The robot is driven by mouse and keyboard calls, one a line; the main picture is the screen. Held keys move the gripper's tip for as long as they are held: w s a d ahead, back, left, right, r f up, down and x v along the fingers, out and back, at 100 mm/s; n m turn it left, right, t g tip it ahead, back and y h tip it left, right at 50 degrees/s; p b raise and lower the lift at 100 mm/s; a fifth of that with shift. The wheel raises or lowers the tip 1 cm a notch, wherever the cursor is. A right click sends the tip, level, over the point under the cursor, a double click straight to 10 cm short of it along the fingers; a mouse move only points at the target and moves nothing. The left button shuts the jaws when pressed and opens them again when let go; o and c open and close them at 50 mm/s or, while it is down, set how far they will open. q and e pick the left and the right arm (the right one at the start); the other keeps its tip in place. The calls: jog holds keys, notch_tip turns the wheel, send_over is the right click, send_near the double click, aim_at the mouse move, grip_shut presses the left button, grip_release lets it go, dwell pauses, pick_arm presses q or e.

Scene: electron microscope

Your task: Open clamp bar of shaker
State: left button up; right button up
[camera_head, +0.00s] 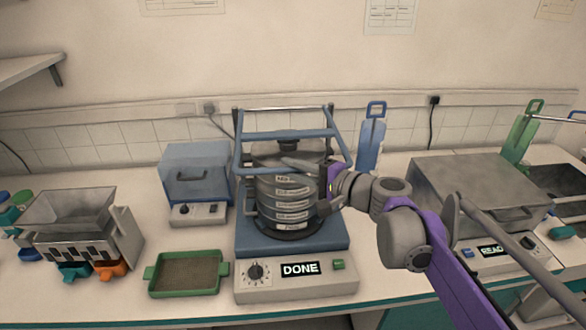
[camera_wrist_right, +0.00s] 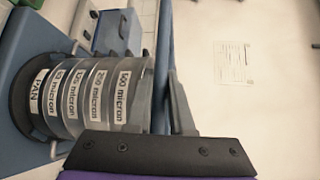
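The shaker (camera_head: 292,290) stands at mid-bench with a "DONE" display, a knob and a green button. Its round sieve stack (camera_head: 284,200) carries labels, which also show in the right wrist view (camera_wrist_right: 98,95). The blue clamp bar (camera_head: 285,133) spans above the stack between side arms. My right gripper (camera_head: 310,185) is at the stack's right front, beside the clamp frame. In the right wrist view, a blue bar (camera_wrist_right: 165,40) runs close along the grey fingers (camera_wrist_right: 170,95). Whether they touch or grip it is unclear. My left gripper is not in view.
A blue box device (camera_head: 195,170) and a green-rimmed tray (camera_head: 187,274) stand left of the shaker. A grey sample divider (camera_head: 75,220) is farther left. A large grey-lidded device (camera_head: 480,185) stands right, with a blue scoop-like object (camera_head: 371,140) behind.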

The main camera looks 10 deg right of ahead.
grip_shut()
dwell(1.1)
jog(key=shift+r+p, duration=0.5)
jog(key=shift+r, duration=0.15)
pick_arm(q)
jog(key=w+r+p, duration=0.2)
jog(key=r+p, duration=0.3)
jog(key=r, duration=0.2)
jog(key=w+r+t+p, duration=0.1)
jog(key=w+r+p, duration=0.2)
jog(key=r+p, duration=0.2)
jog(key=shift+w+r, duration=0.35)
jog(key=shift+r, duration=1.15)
pick_arm(e)
jog(key=w+r+m+g+h, duration=0.1)
jog(key=w+r, duration=0.1)
jog(key=r, duration=0.6)
jog(key=w+r+m+g, duration=0.2)
jog(key=w+r, duration=0.1)
jog(key=r, duration=0.6)
jog(key=shift+w+g+h, duration=0.3)
jog(key=shift+w+h, duration=0.05)
jog(key=shift+h, duration=0.05)
